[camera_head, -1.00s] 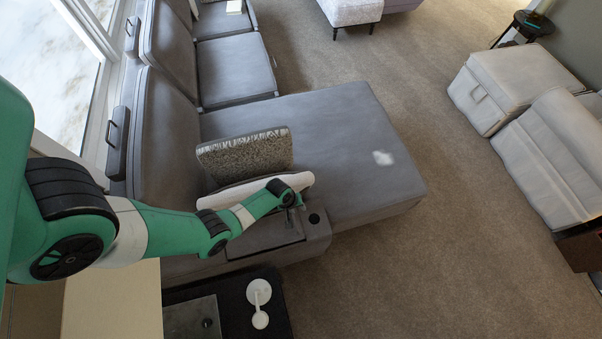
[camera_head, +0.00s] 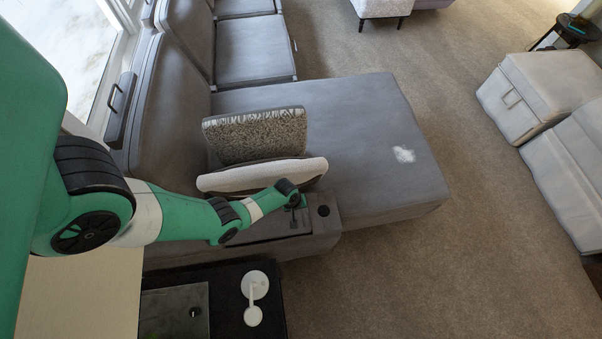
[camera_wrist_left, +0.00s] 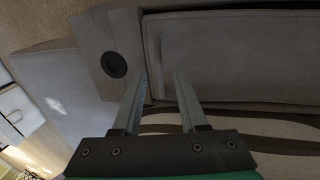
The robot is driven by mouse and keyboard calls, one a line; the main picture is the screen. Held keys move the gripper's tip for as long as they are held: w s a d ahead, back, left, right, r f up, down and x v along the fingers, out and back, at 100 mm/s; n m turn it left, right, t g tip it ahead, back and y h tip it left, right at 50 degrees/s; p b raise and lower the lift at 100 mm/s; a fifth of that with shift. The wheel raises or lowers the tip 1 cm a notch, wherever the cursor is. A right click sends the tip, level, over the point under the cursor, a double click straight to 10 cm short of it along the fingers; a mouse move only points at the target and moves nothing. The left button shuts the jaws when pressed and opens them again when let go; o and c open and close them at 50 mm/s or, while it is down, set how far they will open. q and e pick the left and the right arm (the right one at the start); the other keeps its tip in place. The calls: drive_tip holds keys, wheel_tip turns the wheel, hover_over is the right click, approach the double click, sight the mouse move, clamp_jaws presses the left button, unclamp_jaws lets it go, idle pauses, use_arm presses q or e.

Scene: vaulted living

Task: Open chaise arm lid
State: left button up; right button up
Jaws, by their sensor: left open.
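The chaise arm lid (camera_head: 262,229) is a grey panel on top of the sofa's near arm, and it looks shut. In the left wrist view the lid (camera_wrist_left: 240,58) lies flat, with a seam around it and a raised strip near its cup-holder end. My left gripper (camera_head: 296,220) is over that end of the lid. My left forearm partly hides the lid. My right gripper is not in view.
A round black cup holder (camera_head: 323,210) sits beside the lid. Patterned (camera_head: 255,137) and white (camera_head: 250,176) cushions lean just behind the arm. A dark side table (camera_head: 235,318) with a white lamp (camera_head: 254,285) stands in front.

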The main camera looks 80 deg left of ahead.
use_arm(q)
drive_tip(key=shift+w+f, duration=0.2)
drive_tip(key=shift+f, duration=0.55)
drive_tip(key=shift+c, duration=0.2)
clamp_jaws()
drive_tip(key=shift+r, duration=0.1)
idle(0.6)
